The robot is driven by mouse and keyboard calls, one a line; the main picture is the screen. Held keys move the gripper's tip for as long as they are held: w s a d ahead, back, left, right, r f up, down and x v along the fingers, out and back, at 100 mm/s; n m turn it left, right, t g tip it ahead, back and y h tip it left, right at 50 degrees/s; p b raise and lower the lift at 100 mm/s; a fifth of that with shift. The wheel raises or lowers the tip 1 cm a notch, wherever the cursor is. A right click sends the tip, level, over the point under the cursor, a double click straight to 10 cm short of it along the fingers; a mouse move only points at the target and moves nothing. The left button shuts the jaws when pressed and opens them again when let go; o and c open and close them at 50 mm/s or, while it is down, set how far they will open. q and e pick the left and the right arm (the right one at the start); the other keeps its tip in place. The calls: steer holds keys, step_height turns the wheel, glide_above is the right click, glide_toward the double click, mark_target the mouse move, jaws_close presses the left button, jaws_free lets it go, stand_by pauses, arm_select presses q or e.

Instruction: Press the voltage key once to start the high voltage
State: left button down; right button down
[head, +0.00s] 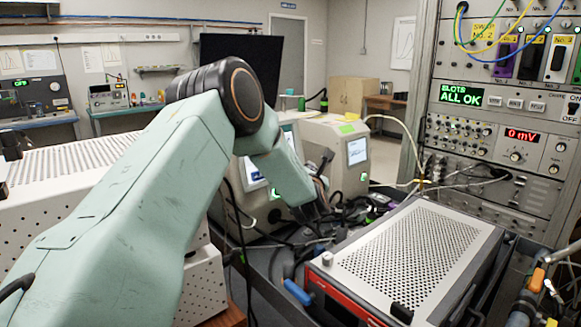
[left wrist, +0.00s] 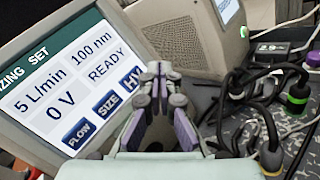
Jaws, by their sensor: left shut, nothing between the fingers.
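In the left wrist view a tilted touch screen (left wrist: 60,85) reads 5 L/min, 100 nm, 0 V and READY. Along its lower edge are blue keys marked FLOW (left wrist: 77,134), SIZE (left wrist: 106,104) and HV (left wrist: 131,79), the voltage key. My left gripper (left wrist: 160,70) is shut and empty, its fingertips just right of the HV key in the picture. They cover part of that key's right end; I cannot tell whether they touch it. In the head view my left gripper (head: 318,208) hangs in front of the instruments, and my arm hides most of the touch screen. My right gripper does not show.
A second beige instrument (head: 350,160) with a small screen stands to the right. A perforated metal box (head: 405,250) sits in front of it. Loose black cables (left wrist: 268,115) lie right of the gripper. A rack (head: 500,120) at the right shows ALL OK and 0 mV.

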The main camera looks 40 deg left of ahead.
arm_select(q)
steer(key=a, duration=0.1)
steer(key=a+f+b, duration=0.1)
steer(key=a, duration=0.1)
steer(key=a+b, duration=0.1)
steer(key=a, duration=0.1)
steer(key=shift+w+a+f, duration=0.2)
steer(key=shift+w, duration=0.1)
stand_by(0.5)
stand_by(0.8)
steer(key=shift+a+f+b, duration=0.1)
steer(key=shift+a+b, duration=0.35)
steer(key=shift+b, duration=0.25)
